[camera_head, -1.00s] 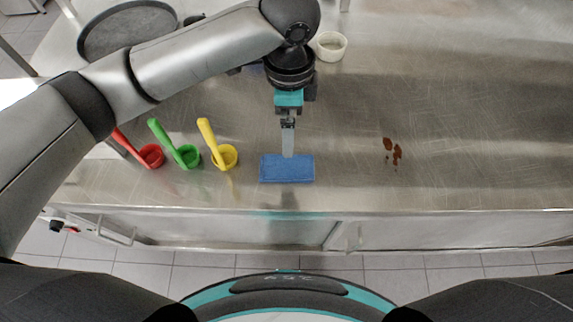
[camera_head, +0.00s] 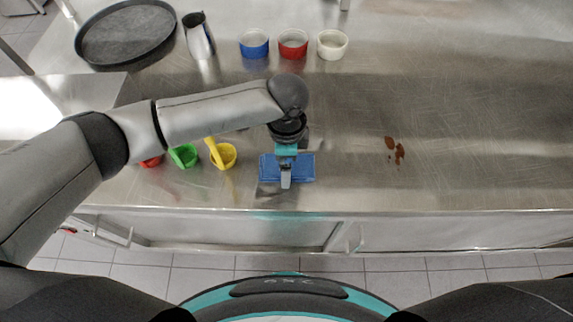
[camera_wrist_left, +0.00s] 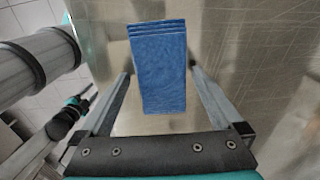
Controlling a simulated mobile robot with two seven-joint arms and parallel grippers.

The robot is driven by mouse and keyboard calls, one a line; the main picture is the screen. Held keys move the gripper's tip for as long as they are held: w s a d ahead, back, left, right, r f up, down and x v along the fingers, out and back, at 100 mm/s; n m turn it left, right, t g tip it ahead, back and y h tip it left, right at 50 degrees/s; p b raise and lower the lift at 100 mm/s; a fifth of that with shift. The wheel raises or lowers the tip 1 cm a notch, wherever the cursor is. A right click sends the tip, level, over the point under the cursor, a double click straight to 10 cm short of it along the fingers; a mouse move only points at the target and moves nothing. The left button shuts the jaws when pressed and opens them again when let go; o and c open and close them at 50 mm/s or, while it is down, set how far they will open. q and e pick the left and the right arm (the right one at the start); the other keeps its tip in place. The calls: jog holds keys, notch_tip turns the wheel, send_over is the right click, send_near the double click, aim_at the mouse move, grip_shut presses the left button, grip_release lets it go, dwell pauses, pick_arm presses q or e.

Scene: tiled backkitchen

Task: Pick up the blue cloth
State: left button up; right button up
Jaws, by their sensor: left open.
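The blue cloth (camera_head: 304,166) lies folded flat on the steel counter, near its front edge. In the left wrist view the cloth (camera_wrist_left: 160,65) lies between the two spread fingers, with a gap on each side. My left gripper (camera_head: 286,182) is over the cloth in the head view and hides part of it. It is open and empty, and in the left wrist view its fingers (camera_wrist_left: 160,85) point toward the counter. The height of the fingertips above the counter is hard to tell. My right gripper is not in view.
Red, green (camera_head: 184,156) and yellow (camera_head: 224,156) scoops stand left of the cloth. Blue (camera_head: 254,43), red (camera_head: 293,44) and white (camera_head: 332,44) bowls, a metal jug (camera_head: 198,37) and a round tray (camera_head: 125,34) are behind. A brown stain (camera_head: 395,149) lies right. The right counter is clear.

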pick_arm(q)
jog(key=shift+f, duration=0.15)
jog(key=c, duration=1.2)
jog(key=shift+o, duration=0.2)
notch_tip(320, 180, up, 20)
jog(key=p, duration=0.2)
jog(key=shift+p, duration=0.3)
jog(key=o, duration=0.8)
jog(key=c, duration=0.6)
